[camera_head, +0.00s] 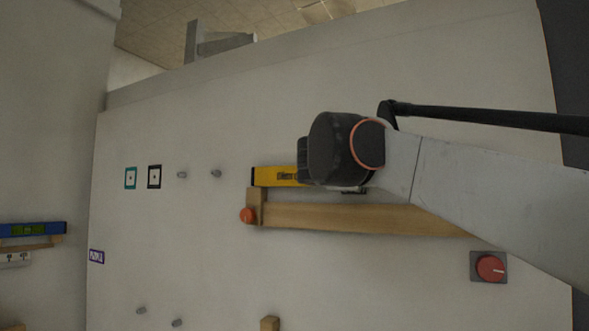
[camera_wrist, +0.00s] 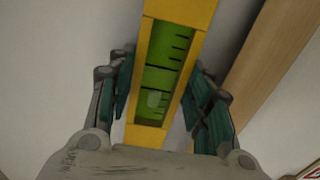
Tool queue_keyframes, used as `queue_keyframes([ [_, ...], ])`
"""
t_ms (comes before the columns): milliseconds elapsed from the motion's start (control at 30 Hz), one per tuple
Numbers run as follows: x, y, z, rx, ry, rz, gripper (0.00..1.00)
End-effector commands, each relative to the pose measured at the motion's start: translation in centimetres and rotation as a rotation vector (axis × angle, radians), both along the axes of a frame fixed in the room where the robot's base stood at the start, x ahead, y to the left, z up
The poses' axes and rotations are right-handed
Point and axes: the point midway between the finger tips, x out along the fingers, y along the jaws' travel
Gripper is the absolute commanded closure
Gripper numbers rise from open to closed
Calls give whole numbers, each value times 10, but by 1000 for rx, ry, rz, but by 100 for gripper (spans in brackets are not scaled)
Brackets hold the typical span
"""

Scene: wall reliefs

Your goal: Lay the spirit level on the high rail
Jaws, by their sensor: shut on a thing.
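A yellow spirit level (camera_head: 275,177) is in my gripper (camera_head: 306,165), in front of the pale wall panel. The wrist view shows the level's yellow body with its green vial window (camera_wrist: 163,82) between the two fingers of my gripper (camera_wrist: 160,92). The wooden rail (camera_head: 365,219) runs just below the level in the head view, roughly alongside it. The rail also shows at the right in the wrist view (camera_wrist: 268,65), with a strip of wall between it and the level. My wrist hides the level's right part in the head view.
An orange-red knob (camera_head: 247,215) sits at the rail's left end. A red dial (camera_head: 490,268) is at lower right. Several grey pegs (camera_head: 216,173) stick out at left. Another wooden piece (camera_head: 270,323) shows at the bottom. A blue level (camera_head: 33,229) lies at far left.

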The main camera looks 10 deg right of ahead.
Motion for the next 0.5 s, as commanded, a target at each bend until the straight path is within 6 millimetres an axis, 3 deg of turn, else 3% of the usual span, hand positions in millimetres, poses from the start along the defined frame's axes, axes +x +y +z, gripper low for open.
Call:
queue_keyframes([
  [300, -1, 1, -3, -1, 0, 1, 100],
  [333, -1, 1, -3, -1, 0, 2, 52],
  [433, -1, 1, -2, 0, 0, 2, 30],
  [500, -1, 1, -2, 0, 0, 2, 30],
])
